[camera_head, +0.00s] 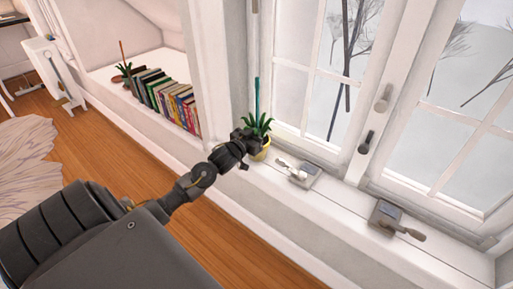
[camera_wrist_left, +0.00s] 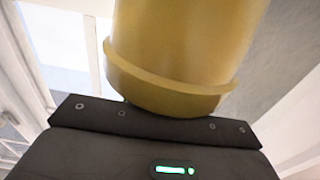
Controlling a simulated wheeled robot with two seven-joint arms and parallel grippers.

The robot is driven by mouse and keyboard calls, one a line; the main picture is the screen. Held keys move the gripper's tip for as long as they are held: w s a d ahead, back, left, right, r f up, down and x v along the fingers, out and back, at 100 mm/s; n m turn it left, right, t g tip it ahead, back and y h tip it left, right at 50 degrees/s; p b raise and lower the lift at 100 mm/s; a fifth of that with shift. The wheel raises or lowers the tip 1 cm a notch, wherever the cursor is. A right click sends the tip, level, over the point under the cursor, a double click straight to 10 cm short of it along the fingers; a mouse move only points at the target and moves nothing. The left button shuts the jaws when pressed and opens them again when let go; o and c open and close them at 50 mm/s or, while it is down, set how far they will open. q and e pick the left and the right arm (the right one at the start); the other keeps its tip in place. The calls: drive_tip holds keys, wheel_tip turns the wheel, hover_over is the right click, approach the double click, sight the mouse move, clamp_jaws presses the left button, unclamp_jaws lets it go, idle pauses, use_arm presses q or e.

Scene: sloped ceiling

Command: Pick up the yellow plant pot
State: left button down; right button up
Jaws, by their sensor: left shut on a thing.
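The yellow plant pot (camera_head: 262,151) is at the window sill in the head view, with a green spiky plant (camera_head: 257,126) and a thin teal stick in it. My left gripper (camera_head: 250,143) reaches in from the left and is shut on the pot, covering much of it. In the left wrist view the yellow pot (camera_wrist_left: 180,60) fills the upper middle, close against the dark gripper body (camera_wrist_left: 155,140). The fingertips are hidden there. I cannot tell whether the pot touches the sill. My right gripper is in neither view.
The white sill (camera_head: 340,222) carries two grey window cranks (camera_head: 299,174) (camera_head: 391,217) right of the pot. A window frame (camera_head: 375,130) stands behind. Left of the wall post, a recess holds a row of books (camera_head: 168,98) and another plant (camera_head: 124,72). The wooden floor (camera_head: 110,150) lies below.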

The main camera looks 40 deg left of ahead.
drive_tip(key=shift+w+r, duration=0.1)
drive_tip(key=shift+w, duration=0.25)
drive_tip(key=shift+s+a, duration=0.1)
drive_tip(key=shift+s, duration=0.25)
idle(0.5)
use_arm(q)
drive_tip(key=shift+r, duration=0.2)
drive_tip(key=shift+r, duration=0.45)
wheel_tip(320, 180, up, 3)
drive_tip(key=shift+s+f+p, duration=0.15)
drive_tip(key=shift+p, duration=0.45)
drive_tip(key=s+r+p, duration=0.3)
drive_tip(key=s+r, duration=0.6)
drive_tip(key=s, duration=0.4)
drive_tip(key=shift+s+d+r, duration=0.15)
drive_tip(key=shift+s+d, duration=0.05)
drive_tip(key=shift+s, duration=0.15)
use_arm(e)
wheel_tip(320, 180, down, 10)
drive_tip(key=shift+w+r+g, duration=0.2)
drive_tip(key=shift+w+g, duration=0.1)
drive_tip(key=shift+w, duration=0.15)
